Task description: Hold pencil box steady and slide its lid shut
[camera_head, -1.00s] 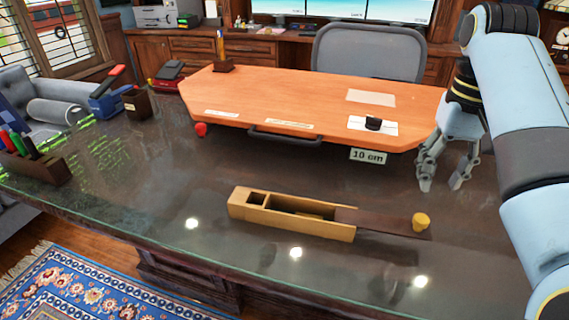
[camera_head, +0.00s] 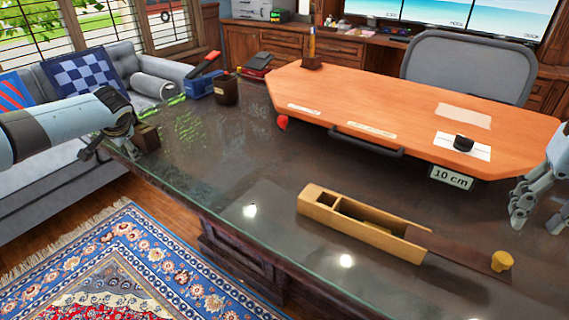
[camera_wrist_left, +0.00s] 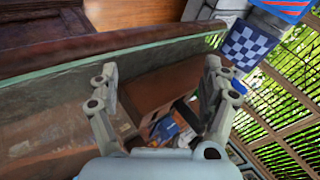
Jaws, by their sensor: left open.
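The pencil box (camera_head: 362,231) is a long light-wood box on the dark glass-topped desk. Its top is largely uncovered, showing a small square compartment and a long one. Its dark brown lid (camera_head: 455,251) sticks far out of the right end, with a yellow knob (camera_head: 502,261) at its outer end. My left gripper (camera_head: 108,148) is open at the far left, well away from the box; its spread fingers also show in the left wrist view (camera_wrist_left: 160,75). My right gripper (camera_head: 538,215) is at the right edge, its fingers apart and empty, above and right of the knob.
An orange board (camera_head: 400,105) with a black handle lies behind the box, with a "10 cm" label (camera_head: 451,177) at its edge. A brown holder (camera_head: 146,137) stands beside my left gripper. A red object (camera_head: 283,122) lies near the board. The desk left of the box is clear.

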